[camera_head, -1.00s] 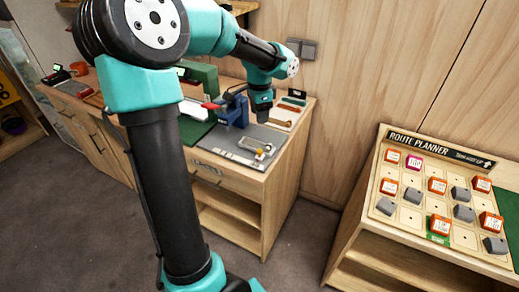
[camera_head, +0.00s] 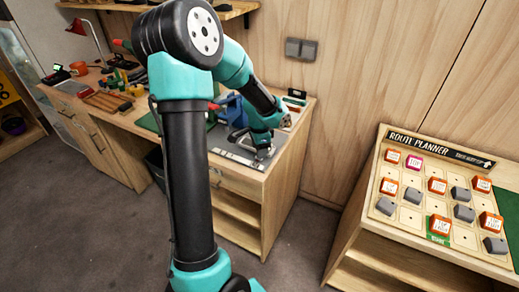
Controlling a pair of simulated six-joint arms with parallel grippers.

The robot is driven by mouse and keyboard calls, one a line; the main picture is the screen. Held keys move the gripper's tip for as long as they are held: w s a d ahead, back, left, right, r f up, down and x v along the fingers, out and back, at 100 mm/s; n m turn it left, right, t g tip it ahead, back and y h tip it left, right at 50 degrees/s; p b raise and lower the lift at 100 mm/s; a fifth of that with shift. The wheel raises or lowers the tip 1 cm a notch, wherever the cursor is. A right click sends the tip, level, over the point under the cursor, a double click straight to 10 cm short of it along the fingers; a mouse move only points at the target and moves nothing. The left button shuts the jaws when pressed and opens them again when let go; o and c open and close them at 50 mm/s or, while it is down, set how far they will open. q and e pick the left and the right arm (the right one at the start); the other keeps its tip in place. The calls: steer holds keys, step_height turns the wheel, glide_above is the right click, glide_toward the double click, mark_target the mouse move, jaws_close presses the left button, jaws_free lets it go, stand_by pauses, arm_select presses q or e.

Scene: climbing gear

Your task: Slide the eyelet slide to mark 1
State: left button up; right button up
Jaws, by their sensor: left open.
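My left gripper (camera_head: 263,153) is low over the right end of the workbench, just above or at a grey plate (camera_head: 226,146). It is open, but its fingers are small and dark here. A pale strip (camera_head: 236,157) runs along the plate's front part; its marks are too small to read. The small metal piece at the gripper, which may be the eyelet slide, is mostly hidden by the gripper. I cannot tell whether the fingers touch it. My right gripper is not in view.
A blue clamp-like fixture (camera_head: 231,107) stands on the bench behind my arm. Small tools lie in a tray (camera_head: 294,101) at the back right. The route planner board (camera_head: 432,195) stands at the right. My arm hides the bench's middle.

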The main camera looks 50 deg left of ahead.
arm_select(q)
steer(key=shift+f, duration=0.3)
jaws_close()
stand_by(0.4)
